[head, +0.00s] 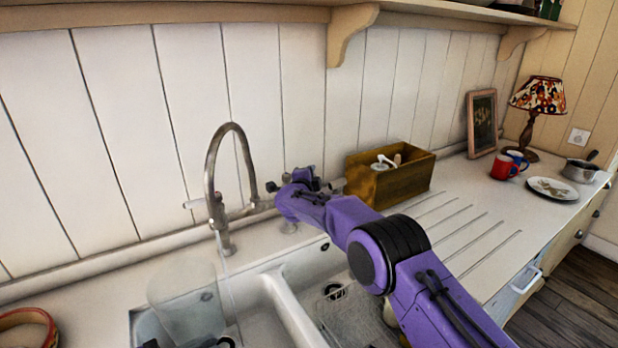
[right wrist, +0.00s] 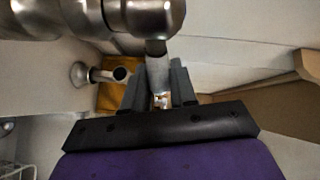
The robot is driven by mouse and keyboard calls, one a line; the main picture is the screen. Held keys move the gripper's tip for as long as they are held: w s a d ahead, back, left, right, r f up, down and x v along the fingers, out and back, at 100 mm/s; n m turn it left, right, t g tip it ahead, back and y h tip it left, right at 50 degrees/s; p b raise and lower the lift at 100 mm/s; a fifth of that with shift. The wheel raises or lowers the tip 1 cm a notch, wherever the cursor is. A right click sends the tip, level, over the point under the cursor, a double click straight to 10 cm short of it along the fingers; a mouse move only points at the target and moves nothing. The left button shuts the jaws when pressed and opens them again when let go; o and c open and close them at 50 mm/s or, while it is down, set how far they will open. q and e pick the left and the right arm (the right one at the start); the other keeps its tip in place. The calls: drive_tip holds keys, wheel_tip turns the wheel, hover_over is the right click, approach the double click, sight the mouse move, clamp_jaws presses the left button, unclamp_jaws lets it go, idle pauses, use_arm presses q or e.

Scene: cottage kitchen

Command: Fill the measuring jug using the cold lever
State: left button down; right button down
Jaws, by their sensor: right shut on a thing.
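The metal tap (head: 212,165) arches over the sink (head: 290,308), with a lever at each side. My right gripper (head: 277,188) is shut on the tap's right-hand lever, close to the tap body. In the right wrist view its fingers (right wrist: 160,95) close around the lever's metal stem. The clear measuring jug (head: 183,300) stands out faintly over the left bowl, below the spout. A thin pale streak, like water, drops from the spout at the jug's right side; I cannot tell the water level. My left gripper (head: 205,342) only just shows at the bottom edge, by the jug; its fingers are hidden.
A wooden box (head: 405,183) with a dispenser stands behind my right arm. Mugs (head: 505,166), a plate (head: 552,188), a saucepan (head: 580,170), a lamp (head: 538,95) and a frame (head: 482,122) stand farther right. A reddish bowl (head: 28,318) is at the left. The ridged drainer (head: 470,235) is clear.

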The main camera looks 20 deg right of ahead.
drive_tip(key=shift+s+a+m+g+h, duration=0.2)
drive_tip(key=shift+s+m+g+h, duration=0.35)
drive_tip(key=shift+m+g+h, duration=0.35)
drive_tip(key=shift+s+a+m+g+h, duration=0.15)
drive_tip(key=shift+s+m+g+h, duration=0.35)
drive_tip(key=shift+m+g+h, duration=0.4)
drive_tip(key=c, duration=1)
unclamp_jaws()
drive_tip(key=shift+o, duration=0.2)
drive_tip(key=shift+s, duration=0.1)
drive_tip(key=f+v, duration=0.1)
drive_tip(key=v, duration=0.6)
drive_tip(key=shift+a+r, duration=0.25)
drive_tip(key=shift+r, duration=0.15)
drive_tip(key=shift+s+d, duration=0.1)
